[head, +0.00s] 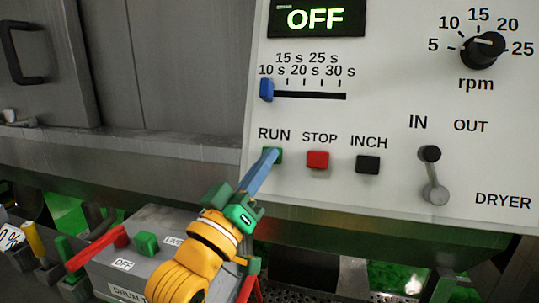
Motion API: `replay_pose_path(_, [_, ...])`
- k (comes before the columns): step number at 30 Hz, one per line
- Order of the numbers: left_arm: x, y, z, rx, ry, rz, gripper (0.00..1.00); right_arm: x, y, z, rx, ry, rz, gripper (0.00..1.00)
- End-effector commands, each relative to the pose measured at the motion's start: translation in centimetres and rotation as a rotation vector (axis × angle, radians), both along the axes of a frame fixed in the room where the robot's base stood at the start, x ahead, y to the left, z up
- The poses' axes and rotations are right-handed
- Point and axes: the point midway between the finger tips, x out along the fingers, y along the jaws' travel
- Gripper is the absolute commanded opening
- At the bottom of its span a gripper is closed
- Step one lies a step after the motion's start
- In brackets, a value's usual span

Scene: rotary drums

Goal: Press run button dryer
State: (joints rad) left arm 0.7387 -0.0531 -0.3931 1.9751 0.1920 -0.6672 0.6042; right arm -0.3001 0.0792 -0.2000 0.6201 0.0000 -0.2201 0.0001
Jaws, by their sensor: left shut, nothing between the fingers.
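The dryer control panel (400,115) is white and fills the right half of the head view. The green RUN button (279,156) sits under its RUN label at the panel's left. My left gripper (272,156) is shut and empty, its blue fingertips at the RUN button and covering part of it. I cannot tell whether they touch or press it. The display (315,18) reads OFF in green letters. My right gripper is not in view.
Right of RUN are the red STOP button (318,160) and the black INCH button (368,165). A blue slider (267,90), an rpm knob (482,50) and an IN/OUT lever (432,175) are also on the panel. A grey box (145,215) with a red lever stands below left.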

Motion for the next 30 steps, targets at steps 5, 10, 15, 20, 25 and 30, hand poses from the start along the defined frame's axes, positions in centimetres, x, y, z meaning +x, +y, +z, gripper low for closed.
replay_pose_path(5, [-0.3, 0.1, 0.2, 0.001, 0.001, 0.000, 0.00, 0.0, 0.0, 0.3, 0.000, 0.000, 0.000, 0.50])
replay_pose_path(10, [-1.2, 0.4, 0.6, 0.000, 0.001, -0.001, 0.00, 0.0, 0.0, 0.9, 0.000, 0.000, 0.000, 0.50])
replay_pose_path(15, [-1.6, 0.5, 0.6, 0.000, 0.002, 0.000, 0.00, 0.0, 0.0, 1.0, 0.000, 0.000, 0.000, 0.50])
replay_pose_path(20, [-1.7, 0.5, 0.5, 0.001, 0.001, 0.000, 0.00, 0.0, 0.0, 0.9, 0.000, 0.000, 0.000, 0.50])
replay_pose_path(25, [-2.1, 0.6, 0.9, 0.000, -0.001, -0.001, 0.00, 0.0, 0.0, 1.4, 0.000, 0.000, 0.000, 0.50])
replay_pose_path(30, [-3.7, 1.2, 1.6, 0.000, 0.000, 0.000, 0.00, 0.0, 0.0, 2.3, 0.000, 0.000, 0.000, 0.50])
